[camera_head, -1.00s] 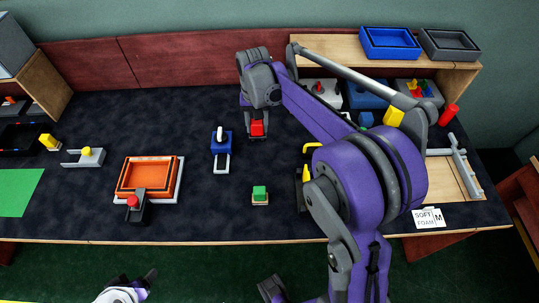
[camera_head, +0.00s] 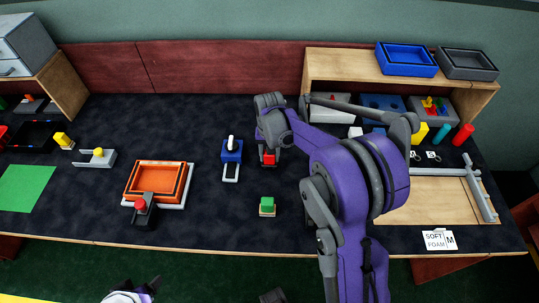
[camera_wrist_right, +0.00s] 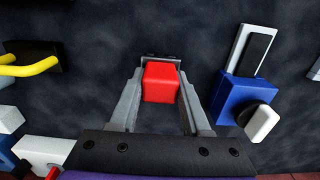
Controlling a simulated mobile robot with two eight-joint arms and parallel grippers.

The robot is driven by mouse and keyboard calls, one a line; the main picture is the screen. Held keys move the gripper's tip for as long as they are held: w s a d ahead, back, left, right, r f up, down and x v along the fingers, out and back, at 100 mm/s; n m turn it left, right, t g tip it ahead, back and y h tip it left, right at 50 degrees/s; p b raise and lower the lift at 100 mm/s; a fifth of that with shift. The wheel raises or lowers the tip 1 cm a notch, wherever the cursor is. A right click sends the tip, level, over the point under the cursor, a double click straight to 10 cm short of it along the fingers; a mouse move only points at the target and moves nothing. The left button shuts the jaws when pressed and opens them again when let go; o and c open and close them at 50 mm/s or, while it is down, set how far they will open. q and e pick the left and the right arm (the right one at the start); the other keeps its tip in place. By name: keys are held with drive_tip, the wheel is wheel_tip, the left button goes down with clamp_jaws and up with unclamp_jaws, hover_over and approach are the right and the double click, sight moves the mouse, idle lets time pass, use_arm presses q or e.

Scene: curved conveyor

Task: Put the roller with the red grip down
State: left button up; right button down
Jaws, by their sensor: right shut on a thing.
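The roller with the red grip (camera_wrist_right: 161,83) is between the fingers of my right gripper (camera_wrist_right: 160,98) in the right wrist view. A dark roller end shows just past the red grip. In the head view the red grip (camera_head: 269,159) is under my right gripper (camera_head: 268,149), over the dark table, right of a blue stamp-like tool (camera_head: 232,151). I cannot tell if the roller touches the table. My left gripper (camera_head: 143,290) shows only in part at the bottom edge; its fingers are unclear.
The blue tool with a white knob (camera_wrist_right: 239,95) stands close beside my right gripper. An orange tray (camera_head: 156,180) is to the left. A yellow handle (camera_wrist_right: 30,67) is on the other side. Dark table between is free.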

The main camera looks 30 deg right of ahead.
drive_tip(key=shift+f, duration=0.1)
drive_tip(key=shift+c, duration=1.8)
unclamp_jaws()
drive_tip(key=shift+r, duration=0.3)
wheel_tip(320, 180, up, 11)
drive_tip(key=shift+r+p, duration=0.1)
drive_tip(key=shift+p, duration=0.4)
drive_tip(key=s+a+f+n+t, duration=0.2)
drive_tip(key=s+a, duration=0.3)
drive_tip(key=s, duration=0.6)
drive_tip(key=s+a+f+n+t, duration=0.1)
drive_tip(key=s+a+n+t, duration=0.2)
drive_tip(key=s, duration=0.8)
drive_tip(key=shift+s+a+f+n, duration=0.15)
drive_tip(key=shift+a+f+n, duration=0.2)
drive_tip(key=shift+a+n, duration=0.6)
